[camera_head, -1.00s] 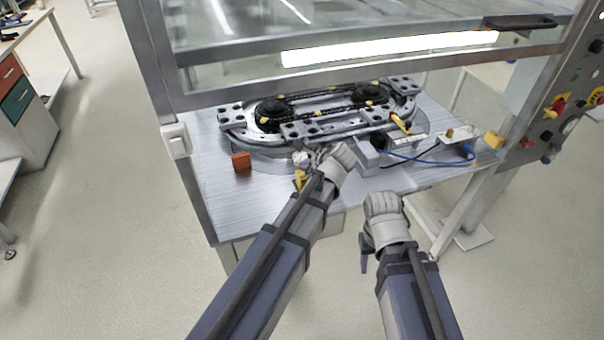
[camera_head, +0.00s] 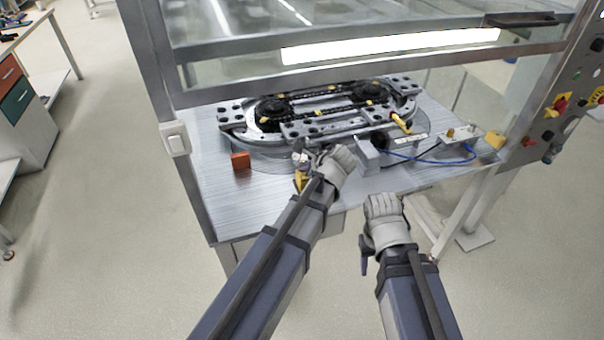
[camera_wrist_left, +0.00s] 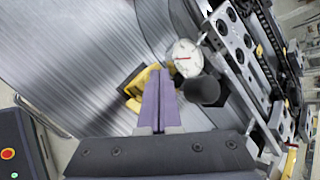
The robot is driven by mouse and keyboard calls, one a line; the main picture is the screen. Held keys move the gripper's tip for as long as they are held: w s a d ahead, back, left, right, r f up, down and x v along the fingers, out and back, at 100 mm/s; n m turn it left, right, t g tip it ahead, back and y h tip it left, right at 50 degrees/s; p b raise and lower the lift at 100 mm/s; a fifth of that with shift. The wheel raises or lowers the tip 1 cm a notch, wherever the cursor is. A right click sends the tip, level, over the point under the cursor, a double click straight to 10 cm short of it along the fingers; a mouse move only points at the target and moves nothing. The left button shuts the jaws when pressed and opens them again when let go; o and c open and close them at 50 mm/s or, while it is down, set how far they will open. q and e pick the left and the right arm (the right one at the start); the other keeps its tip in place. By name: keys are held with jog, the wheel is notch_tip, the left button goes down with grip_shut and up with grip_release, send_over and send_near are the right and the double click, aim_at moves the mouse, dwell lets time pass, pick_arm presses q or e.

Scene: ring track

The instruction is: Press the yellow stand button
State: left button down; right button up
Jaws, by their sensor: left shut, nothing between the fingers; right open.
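A small yellow stand (camera_head: 301,182) is at the front of the metal table, partly hidden by my left arm. In the left wrist view the yellow stand (camera_wrist_left: 134,88) shows behind the fingers, with a dark edge. A white dial gauge (camera_wrist_left: 187,57) and a black round knob (camera_wrist_left: 203,91) are beside it. I cannot make out a separate button. My left gripper (camera_wrist_left: 158,72) is shut and empty, its purple fingertips overlapping the stand in view; contact cannot be told. My right gripper (camera_head: 364,260) is open and empty, in front of the table edge.
The oval ring track (camera_head: 320,105) lies behind the stand. Frame posts and a glass panel enclose the table.

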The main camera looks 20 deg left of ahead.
pick_arm(q)
jog(key=shift+f, duration=0.3)
jog(key=shift+r, duration=0.1)
dwell(0.3)
jog(key=shift+r+p, duration=0.6)
jog(key=shift+r, duration=0.1)
notch_tip(320, 180, up, 5)
jog(key=p, duration=0.5)
dwell(0.7)
